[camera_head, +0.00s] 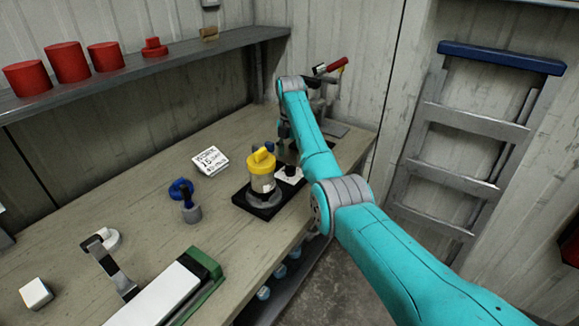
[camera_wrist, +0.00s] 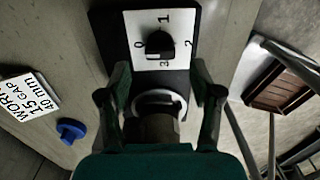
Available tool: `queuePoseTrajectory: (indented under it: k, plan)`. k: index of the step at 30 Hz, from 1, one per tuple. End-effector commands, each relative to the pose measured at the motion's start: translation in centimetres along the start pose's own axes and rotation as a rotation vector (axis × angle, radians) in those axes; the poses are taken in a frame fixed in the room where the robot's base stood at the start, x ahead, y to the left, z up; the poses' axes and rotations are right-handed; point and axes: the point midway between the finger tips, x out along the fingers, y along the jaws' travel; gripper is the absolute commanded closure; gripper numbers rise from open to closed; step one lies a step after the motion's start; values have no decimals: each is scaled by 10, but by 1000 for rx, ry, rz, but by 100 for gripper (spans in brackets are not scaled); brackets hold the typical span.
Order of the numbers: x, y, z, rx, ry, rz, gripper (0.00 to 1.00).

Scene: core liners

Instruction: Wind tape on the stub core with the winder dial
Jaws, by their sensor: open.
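The winder dial (camera_wrist: 159,46) is a black knob on a white plate (camera_wrist: 143,20) marked 0, 1, 2 and 3. My gripper (camera_wrist: 160,88) is open, its green fingers apart, with the dial ahead between and beyond the fingertips. I cannot tell whether they touch anything. In the head view the white dial plate (camera_head: 289,175) shows beside a yellow-topped cylinder (camera_head: 262,173) on a black base (camera_head: 243,201). A grey ring (camera_wrist: 158,97) on the base shows between my fingers. My gripper is mostly hidden by my arm in the head view. I cannot tell which piece is the stub core.
A green-ended white block (camera_head: 165,295) is at the front. Red cylinders (camera_head: 67,62) stand on the shelf. A tool with a red handle (camera_head: 337,64) stands at the back.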

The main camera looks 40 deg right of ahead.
Motion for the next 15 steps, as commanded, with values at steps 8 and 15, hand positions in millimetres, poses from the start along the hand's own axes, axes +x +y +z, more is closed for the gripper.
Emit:
queuePoseTrajectory:
  k: [8, 15]
  plan:
    - [42, 0, 0, 0, 2, -2, 35]
    - [54, 0, 0, 0, 1, -1, 35]
